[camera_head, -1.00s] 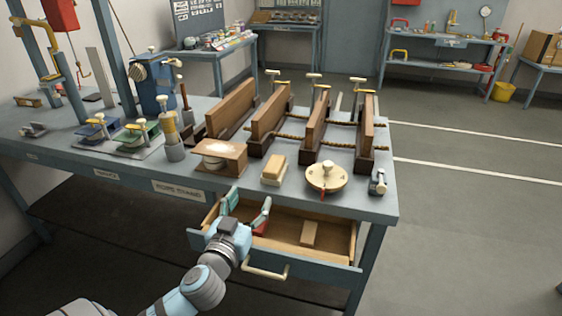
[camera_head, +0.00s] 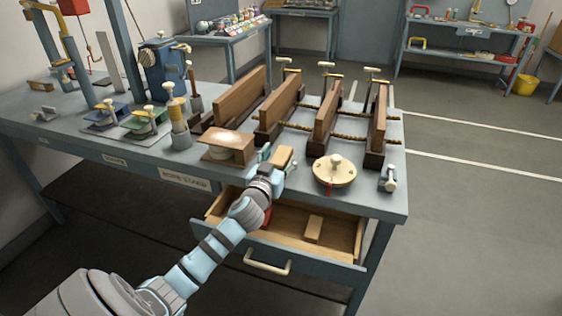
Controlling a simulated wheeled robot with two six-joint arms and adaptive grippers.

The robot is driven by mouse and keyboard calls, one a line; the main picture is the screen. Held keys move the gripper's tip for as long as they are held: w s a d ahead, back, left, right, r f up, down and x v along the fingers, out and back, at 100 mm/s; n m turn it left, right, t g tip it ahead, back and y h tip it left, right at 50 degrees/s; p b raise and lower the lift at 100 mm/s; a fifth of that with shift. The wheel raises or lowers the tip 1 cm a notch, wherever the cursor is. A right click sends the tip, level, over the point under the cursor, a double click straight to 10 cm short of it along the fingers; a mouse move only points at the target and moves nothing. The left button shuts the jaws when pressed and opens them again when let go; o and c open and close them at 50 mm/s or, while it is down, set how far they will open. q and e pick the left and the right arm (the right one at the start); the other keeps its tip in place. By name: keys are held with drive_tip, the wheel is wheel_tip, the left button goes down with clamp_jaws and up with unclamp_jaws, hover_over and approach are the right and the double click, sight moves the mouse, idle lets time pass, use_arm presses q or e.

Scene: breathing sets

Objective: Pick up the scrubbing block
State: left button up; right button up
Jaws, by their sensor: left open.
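A small block with a tan wooden top and paler underside, which looks like the scrubbing block (camera_head: 283,156), sits on the bench top near its front edge. It lies between the wooden box and the round disc. My left gripper (camera_head: 273,163) is open at the block's near side, with one finger visible just left of it. The gripper hides the block's lower near part, and I cannot tell whether they touch. My right gripper is not in view.
The open drawer (camera_head: 287,243) is below my left arm, holding a wooden block (camera_head: 314,229) and something red. A wooden box (camera_head: 228,147) stands left, a round disc with a knob (camera_head: 334,172) right. Upright wooden boards (camera_head: 281,109) stand behind.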

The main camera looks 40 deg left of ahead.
use_arm(q)
drive_tip(key=shift+w+a, duration=0.1)
drive_tip(key=shift+w, duration=0.35)
drive_tip(key=c, duration=1.3)
